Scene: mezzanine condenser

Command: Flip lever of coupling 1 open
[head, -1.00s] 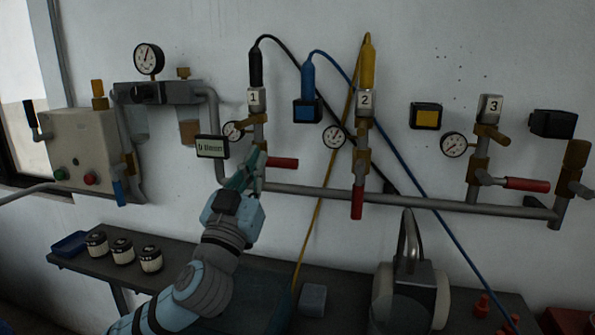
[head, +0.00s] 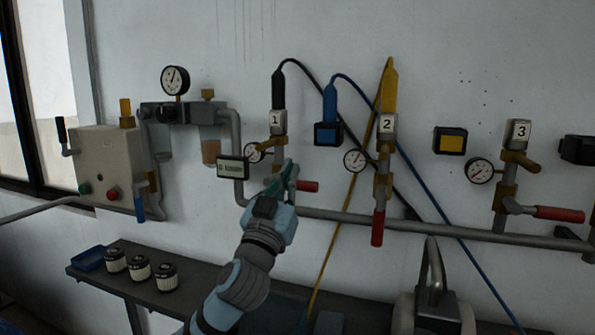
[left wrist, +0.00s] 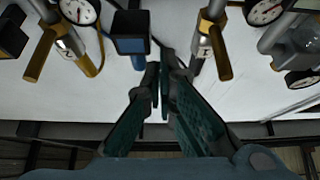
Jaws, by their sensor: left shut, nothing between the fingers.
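Coupling 1 (head: 278,122) is on the wall pipe with a black hose plug in its top. Its red lever handle (head: 309,186) points right, roughly level, in the head view. My left gripper (head: 289,168) is shut and empty, in front of the lower part of coupling 1 and the left part of its lever. Whether the fingers touch the lever cannot be told. In the left wrist view the shut fingers (left wrist: 164,70) point at the white wall, between a dark box and a brass-and-grey coupling. No red lever shows there. My right gripper is out of view.
A pressure gauge (head: 254,153) and a small display box (head: 233,168) are close left of coupling 1. Coupling 2 (head: 386,124), with its red lever hanging down, and the blue plug (head: 330,101) are to the right. A shelf (head: 190,296) with jars runs below.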

